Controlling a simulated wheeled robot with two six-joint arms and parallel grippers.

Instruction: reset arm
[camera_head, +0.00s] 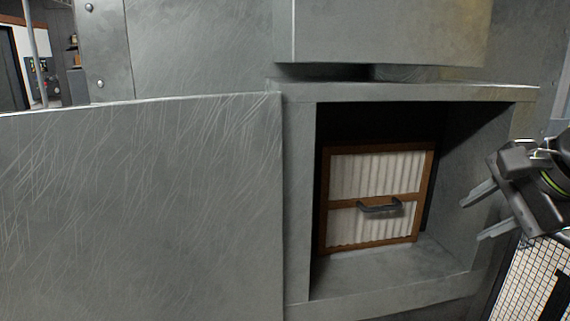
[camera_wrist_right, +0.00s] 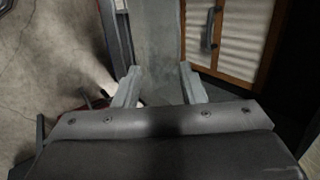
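My right gripper (camera_head: 480,212) is at the right of the head view, in front of the right edge of an open booth compartment. Its two fingers are spread apart with nothing between them. In the right wrist view the gripper (camera_wrist_right: 160,88) also shows its fingers apart, with a grey compartment edge beyond them. My left gripper is not in view. A pleated filter (camera_head: 375,175) with a brown frame and a dark handle (camera_head: 380,205) stands inside the compartment, apart from my right gripper. The filter shows at the upper right of the wrist view (camera_wrist_right: 236,70).
The grey compartment frame (camera_head: 298,200) surrounds the opening. A large scratched grey panel (camera_head: 140,210) fills the left. A grey box-like part (camera_head: 385,30) juts out above the opening. A white gridded surface (camera_head: 525,280) lies at the lower right.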

